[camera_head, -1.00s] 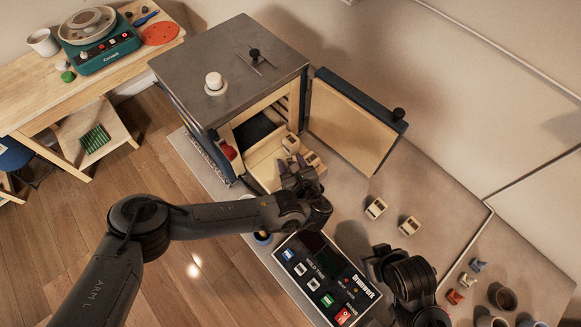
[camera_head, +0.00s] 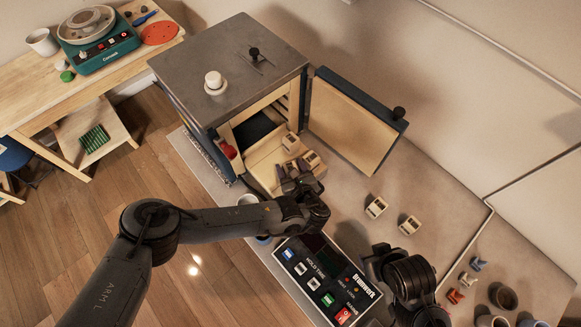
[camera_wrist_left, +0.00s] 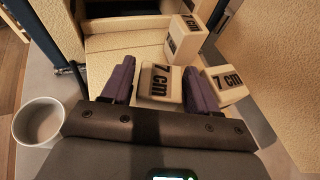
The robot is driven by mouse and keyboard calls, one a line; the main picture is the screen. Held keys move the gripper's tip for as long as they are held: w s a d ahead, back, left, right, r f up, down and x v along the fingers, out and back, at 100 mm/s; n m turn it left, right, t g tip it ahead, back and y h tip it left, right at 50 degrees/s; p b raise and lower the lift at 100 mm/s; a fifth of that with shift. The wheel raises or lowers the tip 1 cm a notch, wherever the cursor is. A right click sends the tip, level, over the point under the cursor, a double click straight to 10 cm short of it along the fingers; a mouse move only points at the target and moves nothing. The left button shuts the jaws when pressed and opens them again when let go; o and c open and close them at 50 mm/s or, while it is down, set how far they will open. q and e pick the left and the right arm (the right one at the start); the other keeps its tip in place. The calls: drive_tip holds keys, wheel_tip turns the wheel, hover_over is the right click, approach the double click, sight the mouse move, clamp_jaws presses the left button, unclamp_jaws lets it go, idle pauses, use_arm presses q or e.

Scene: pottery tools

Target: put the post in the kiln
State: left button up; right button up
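Cream posts marked "7 cm" stand at the kiln's mouth: a rear one (camera_head: 290,142) and a right one (camera_head: 311,158), also in the left wrist view (camera_wrist_left: 186,38) (camera_wrist_left: 228,86). A third post (camera_wrist_left: 161,84) sits between my left gripper's (camera_wrist_left: 160,75) purple fingers, with a gap showing at its left side. The left gripper (camera_head: 292,170) is open around it, low at the kiln's (camera_head: 230,65) front. Two more posts (camera_head: 376,208) (camera_head: 409,225) lie on the table. The kiln door (camera_head: 353,122) is open. My right arm is at the lower right; its fingers are not visible.
A control box (camera_head: 327,280) stands on the table (camera_head: 445,195) in front of the kiln. A white cup (camera_wrist_left: 38,121) is left of my left gripper. Small clips (camera_head: 455,296) and dark cups (camera_head: 502,297) are at the lower right. A wheel bench (camera_head: 35,108) stands at left.

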use_arm(q)
drive_tip(key=shift+r, duration=0.15)
drive_tip(key=v, duration=1.2)
drive_tip(key=shift+d+r, duration=0.1)
